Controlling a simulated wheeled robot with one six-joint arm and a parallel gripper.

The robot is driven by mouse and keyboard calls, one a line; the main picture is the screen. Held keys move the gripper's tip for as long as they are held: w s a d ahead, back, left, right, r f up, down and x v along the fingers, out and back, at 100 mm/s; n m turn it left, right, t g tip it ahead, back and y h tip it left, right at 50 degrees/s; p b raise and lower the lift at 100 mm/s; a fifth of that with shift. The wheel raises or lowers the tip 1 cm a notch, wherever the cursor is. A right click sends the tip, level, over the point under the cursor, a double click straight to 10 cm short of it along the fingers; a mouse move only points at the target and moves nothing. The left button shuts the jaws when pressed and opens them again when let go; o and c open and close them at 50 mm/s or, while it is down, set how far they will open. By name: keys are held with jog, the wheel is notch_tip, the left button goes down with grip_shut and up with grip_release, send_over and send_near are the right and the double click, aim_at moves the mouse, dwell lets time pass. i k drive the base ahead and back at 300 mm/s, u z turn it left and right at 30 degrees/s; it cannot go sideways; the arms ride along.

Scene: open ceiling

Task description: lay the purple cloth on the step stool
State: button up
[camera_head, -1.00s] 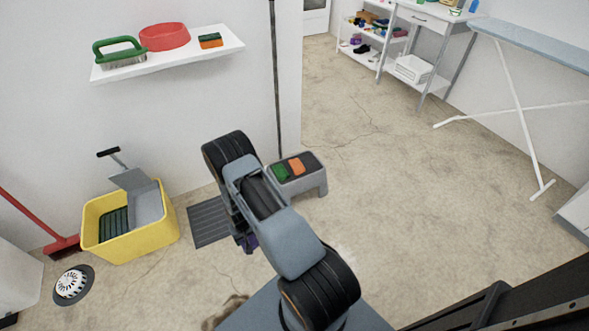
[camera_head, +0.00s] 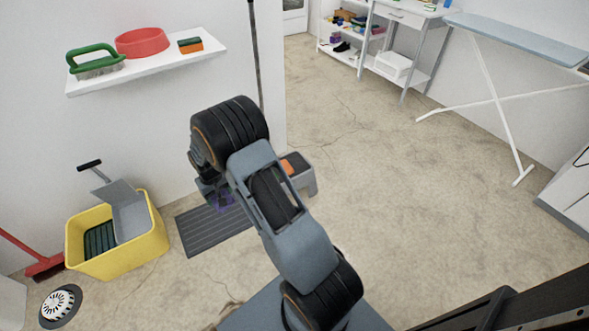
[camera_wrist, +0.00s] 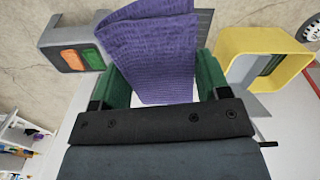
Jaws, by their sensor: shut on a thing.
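The purple cloth (camera_wrist: 150,55) hangs from my gripper (camera_wrist: 160,90) in the wrist view, pinched between its green fingers. My gripper (camera_head: 212,190) is there mostly hidden by the arm. The cloth is apart from the stool.
A wall shelf (camera_head: 150,68) holds a brush, red bowl and sponge. A round floor drain (camera_head: 60,305) is at lower left. The floor to the right of the stool is clear.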

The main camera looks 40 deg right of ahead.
aim_at(304, 163)
jog(key=z, duration=2.55)
jog(key=i, duration=1.7)
jog(key=u, duration=2.65)
jog(key=i, duration=0.5)
